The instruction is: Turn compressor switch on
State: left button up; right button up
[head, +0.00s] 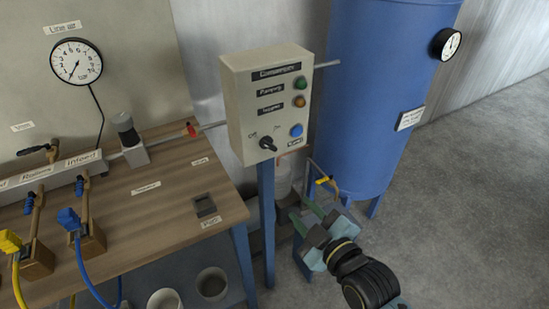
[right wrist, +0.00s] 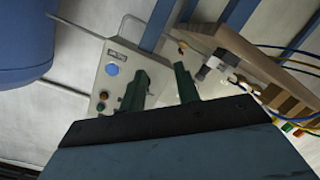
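The compressor control box (head: 247,90) is a beige panel on a blue post. Its black rotary switch (head: 267,143) sits at the lower left of the front face, between small Off and On marks; the knob appears turned toward Off. My right gripper (head: 298,214) is below and to the right of the box, apart from the switch. In the right wrist view, its two green fingers (right wrist: 160,90) are spread with nothing between them. The box (right wrist: 88,80) shows behind the left finger there, and the switch is hidden or cannot be made out. My left gripper is not in view.
The box also carries a green lamp (head: 300,84), an orange lamp (head: 299,101) and a blue button (head: 296,130). A large blue tank (head: 375,90) stands behind on the right. A wooden workbench (head: 150,215) with hoses is on the left. Floor at right is clear.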

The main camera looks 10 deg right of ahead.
aim_at(271, 148)
notch_tip(271, 148, up, 8)
jog(key=n+t, duration=0.1)
jog(key=t, duration=0.1)
jog(key=shift+y, duration=0.4)
jog(key=x, duration=0.8)
jog(key=b+x, duration=0.1)
jog(key=x, duration=0.3)
jog(key=shift+w+a+f, duration=0.15)
jog(key=shift+a+f, duration=0.05)
jog(key=shift+a, duration=0.1)
grip_shut()
